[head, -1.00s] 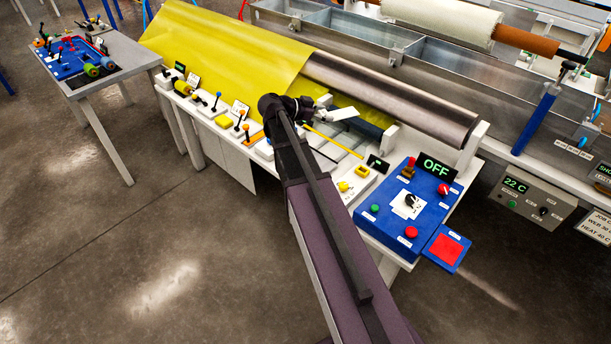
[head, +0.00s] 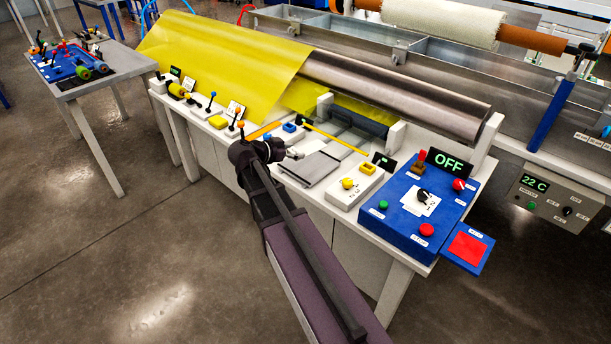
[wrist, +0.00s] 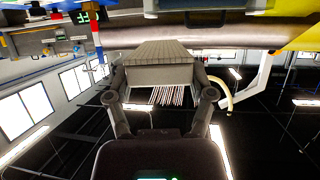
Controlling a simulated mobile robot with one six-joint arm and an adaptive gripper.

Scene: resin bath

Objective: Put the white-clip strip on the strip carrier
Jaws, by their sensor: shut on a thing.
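My gripper (head: 295,153) is over the front shelf of the bath, with its jaws around a grey flat piece (head: 309,169). In the wrist view the gripper (wrist: 163,97) has a finger on each side of this grey piece (wrist: 165,65), whose upper face looks finely ribbed. I cannot tell whether this piece is the white-clip strip, as no white clip shows clearly. The piece appears just above or at the shelf; contact cannot be told. I cannot pick out the strip carrier with certainty among the grey fittings behind the gripper.
A yellow bar (head: 335,137) lies behind the grey piece, below the steel roller (head: 395,90). A panel with a yellow knob (head: 347,183) and a blue control box (head: 420,210) stand to the right. Levers and a yellow sheet (head: 225,60) are to the left.

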